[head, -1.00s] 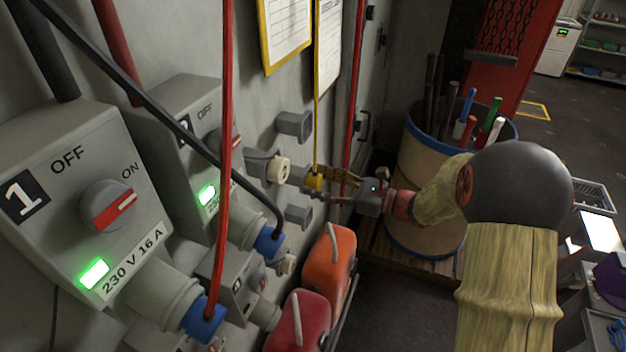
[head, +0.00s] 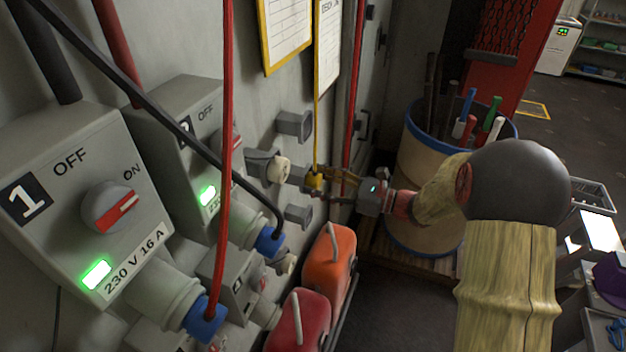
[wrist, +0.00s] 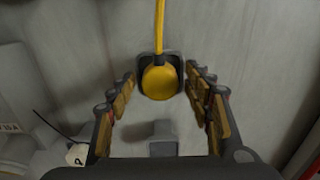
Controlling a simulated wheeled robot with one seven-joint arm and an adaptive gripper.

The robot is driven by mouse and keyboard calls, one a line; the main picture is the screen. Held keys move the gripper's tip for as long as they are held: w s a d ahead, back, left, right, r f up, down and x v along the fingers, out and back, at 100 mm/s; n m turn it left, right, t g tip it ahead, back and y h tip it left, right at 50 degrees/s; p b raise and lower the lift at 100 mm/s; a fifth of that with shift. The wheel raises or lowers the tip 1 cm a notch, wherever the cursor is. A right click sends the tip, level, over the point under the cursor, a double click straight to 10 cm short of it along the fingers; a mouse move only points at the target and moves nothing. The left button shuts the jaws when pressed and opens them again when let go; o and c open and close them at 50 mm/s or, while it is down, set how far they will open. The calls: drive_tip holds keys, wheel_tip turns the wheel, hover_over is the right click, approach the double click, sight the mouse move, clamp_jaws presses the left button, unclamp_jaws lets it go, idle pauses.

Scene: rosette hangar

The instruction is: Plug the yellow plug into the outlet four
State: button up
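The yellow plug (head: 314,181) sits at a grey wall holder, with its yellow cord (head: 317,130) running straight up. In the wrist view the plug (wrist: 160,80) is a round yellow end in front of a dark grey socket-shaped holder (wrist: 173,62). My gripper (head: 328,187) is open, its fingers on either side of the plug with visible gaps in the wrist view (wrist: 160,82). A lower grey outlet box (head: 238,284) has a small dark number tile that I cannot read clearly. I cannot tell which outlet is four.
Outlet box 1 (head: 85,195) and the box beyond it (head: 180,130) have green lights and blue plugs. A red cord (head: 226,130) and a black cord cross in front. Empty grey holders (head: 294,123) line the wall. Red and orange canisters (head: 328,264) and a barrel (head: 421,210) stand nearby.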

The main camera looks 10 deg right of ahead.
sight(320, 183)
clamp_jaws()
idle(0.5)
drive_tip(key=shift+d, duration=0.1)
drive_tip(key=shift+p+v, duration=0.6)
drive_tip(key=shift+v, duration=2.35)
